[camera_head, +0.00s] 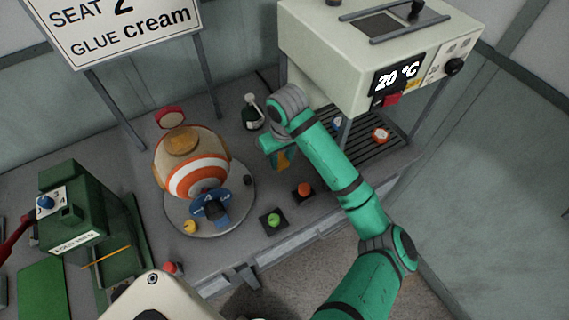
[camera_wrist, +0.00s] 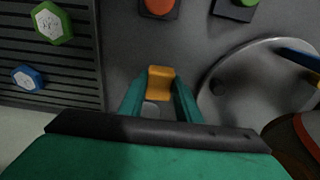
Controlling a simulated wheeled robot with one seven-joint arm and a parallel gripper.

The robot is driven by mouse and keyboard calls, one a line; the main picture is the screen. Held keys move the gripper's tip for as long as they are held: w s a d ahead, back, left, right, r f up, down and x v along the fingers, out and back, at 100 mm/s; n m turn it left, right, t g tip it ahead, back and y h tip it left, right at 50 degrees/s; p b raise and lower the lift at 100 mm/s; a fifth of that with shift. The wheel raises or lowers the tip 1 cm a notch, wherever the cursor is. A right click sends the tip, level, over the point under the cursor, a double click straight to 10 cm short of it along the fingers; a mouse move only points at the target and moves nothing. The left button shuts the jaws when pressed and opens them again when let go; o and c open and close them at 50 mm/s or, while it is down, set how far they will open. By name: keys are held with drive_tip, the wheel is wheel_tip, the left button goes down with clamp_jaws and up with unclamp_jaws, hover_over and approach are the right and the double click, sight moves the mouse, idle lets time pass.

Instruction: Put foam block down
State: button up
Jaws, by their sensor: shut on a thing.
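My gripper (camera_wrist: 159,98) is shut on a yellow-orange foam block (camera_wrist: 160,82), which sits between the two green fingertips. In the head view my gripper (camera_head: 279,152) points down over the grey bench, and only a small yellow-orange part of the block (camera_head: 285,158) shows beside the fingers. The block is left of the slatted grate and right of the round plate. I cannot tell whether it touches the bench top.
A striped ball (camera_head: 196,178) stands on a round plate (camera_head: 240,212). A green button (camera_head: 273,220) and an orange button (camera_head: 305,189) are at the bench front. A dark bottle (camera_head: 253,114) stands behind. The heater box (camera_head: 330,65) overhangs a grate (camera_head: 392,150) with hexagonal pieces.

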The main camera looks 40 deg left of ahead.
sight(285, 164)
drive_tip(key=shift+w+a+f, duration=0.15)
drive_tip(key=shift+w+f, duration=0.8)
drive_tip(key=shift+f, duration=1.65)
drive_tip(key=shift+w+f, duration=0.1)
